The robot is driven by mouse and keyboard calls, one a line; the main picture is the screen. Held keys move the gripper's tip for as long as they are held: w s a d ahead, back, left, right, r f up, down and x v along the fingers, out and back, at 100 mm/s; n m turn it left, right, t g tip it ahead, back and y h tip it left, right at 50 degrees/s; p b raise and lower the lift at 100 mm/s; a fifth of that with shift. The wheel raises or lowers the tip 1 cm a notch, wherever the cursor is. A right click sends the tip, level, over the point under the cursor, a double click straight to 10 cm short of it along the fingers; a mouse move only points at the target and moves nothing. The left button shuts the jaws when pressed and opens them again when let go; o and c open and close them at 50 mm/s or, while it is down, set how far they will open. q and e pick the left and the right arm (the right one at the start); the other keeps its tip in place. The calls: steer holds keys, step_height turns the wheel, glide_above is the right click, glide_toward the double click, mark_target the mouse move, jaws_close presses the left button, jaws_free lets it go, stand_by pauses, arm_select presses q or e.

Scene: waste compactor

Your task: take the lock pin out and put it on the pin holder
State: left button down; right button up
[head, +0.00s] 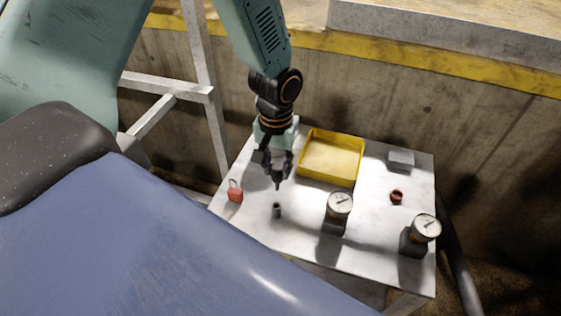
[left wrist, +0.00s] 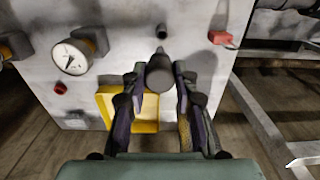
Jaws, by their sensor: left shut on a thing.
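My left gripper (head: 278,172) is shut on a dark lock pin (head: 278,184) and holds it tip down above the white table. In the left wrist view the pin's dark round head (left wrist: 160,74) sits between the two fingers. How high the pin tip is above the table is hard to tell. My right gripper is not in view.
A red padlock-like piece (head: 235,193) lies left of the holder. A yellow tray (head: 360,166) is behind right. A concrete wall is behind.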

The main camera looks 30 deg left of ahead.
mark_target(276, 181)
arm_select(q)
steer(key=shift+a+f, duration=0.1)
steer(key=shift+a, duration=0.15)
steer(key=shift+p, duration=0.35)
steer(key=shift+s+d+f+b, duration=0.1)
steer(key=shift+d+f+b, duration=0.15)
steer(key=shift+f+b, duration=0.6)
steer(key=f, duration=0.1)
steer(key=f+b, duration=0.1)
steer(key=f, duration=0.1)
steer(key=shift+a+f+b, duration=0.15)
steer(key=shift+a+b, duration=0.1)
steer(key=shift+b, duration=0.05)
steer(key=shift+f, duration=0.25)
steer(key=shift+d+f, duration=0.1)
steer(key=shift+d, duration=0.1)
steer(key=shift+a, duration=0.2)
steer(key=shift+d, duration=0.25)
steer(key=shift+a, duration=0.15)
